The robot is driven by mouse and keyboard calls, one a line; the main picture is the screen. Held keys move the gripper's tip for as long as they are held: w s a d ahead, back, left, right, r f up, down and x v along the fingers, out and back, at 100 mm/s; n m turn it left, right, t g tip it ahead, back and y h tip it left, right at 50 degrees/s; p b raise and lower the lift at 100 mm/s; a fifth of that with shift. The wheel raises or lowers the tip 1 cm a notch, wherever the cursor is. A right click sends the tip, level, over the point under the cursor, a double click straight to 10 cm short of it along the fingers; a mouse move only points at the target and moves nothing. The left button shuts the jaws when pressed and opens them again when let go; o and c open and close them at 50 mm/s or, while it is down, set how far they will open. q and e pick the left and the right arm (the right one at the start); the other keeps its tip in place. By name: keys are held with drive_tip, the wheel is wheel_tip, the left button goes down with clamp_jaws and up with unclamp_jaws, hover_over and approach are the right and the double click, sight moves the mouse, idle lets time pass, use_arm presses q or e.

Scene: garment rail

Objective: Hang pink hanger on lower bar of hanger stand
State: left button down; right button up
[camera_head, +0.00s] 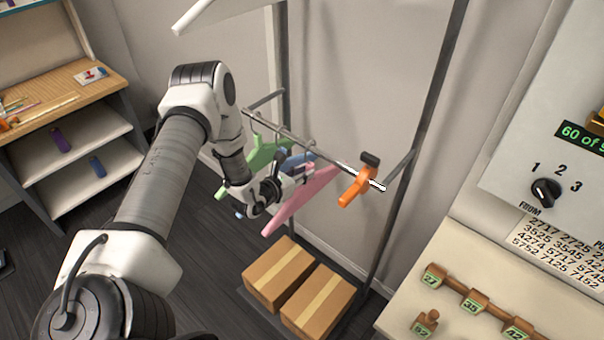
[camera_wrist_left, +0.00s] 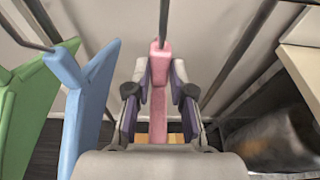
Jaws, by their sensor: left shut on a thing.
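The pink hanger (camera_head: 300,205) is at the lower bar (camera_head: 335,162) of the hanger stand (camera_head: 437,95). My left gripper (camera_head: 300,172) is shut on the pink hanger. In the left wrist view, my left gripper (camera_wrist_left: 160,75) has its two fingers on either side of the pink hanger (camera_wrist_left: 159,100), below its hook. The hook rises up out of view there, so I cannot tell whether it rests on the bar. A blue hanger (camera_wrist_left: 84,90) and a green hanger (camera_wrist_left: 30,105) hang to the left, apart from the pink one. My right gripper is not in view.
An orange clamp (camera_head: 355,187) sits near the right end of the lower bar. Two cardboard boxes (camera_head: 280,272) stand below. A shelf unit (camera_head: 75,165) is at the left. A panel with a dial (camera_head: 545,190) and a pale table (camera_head: 455,255) are at the right.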

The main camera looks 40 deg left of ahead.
use_arm(q)
drive_tip(key=shift+f, duration=0.1)
drive_tip(key=c, duration=0.9)
unclamp_jaws()
drive_tip(key=shift+c, duration=0.2)
drive_tip(key=d+v, duration=0.1)
drive_tip(key=v, duration=1.1)
drive_tip(key=shift+a, duration=0.4)
